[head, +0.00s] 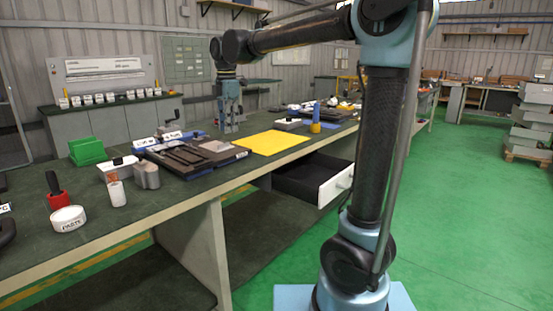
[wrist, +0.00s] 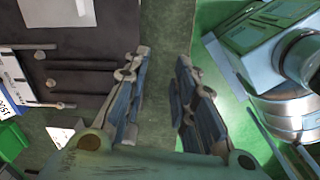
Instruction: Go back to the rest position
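My gripper (head: 229,130) hangs pointing down from my raised arm, over the far part of the long workbench (head: 190,205) in the head view. In the wrist view my gripper (wrist: 162,60) has its two fingers apart with nothing between them. A strip of the bench top shows in the gap. In the head view the fingertips are close to the bench surface in the picture; their exact height above it is unclear.
A dark fixture plate (head: 190,155) and a yellow mat (head: 273,142) lie on the bench near my gripper. Green bins (head: 87,151), a white paste tub (head: 68,218) and small cups stand left. An open drawer (head: 333,187) juts out.

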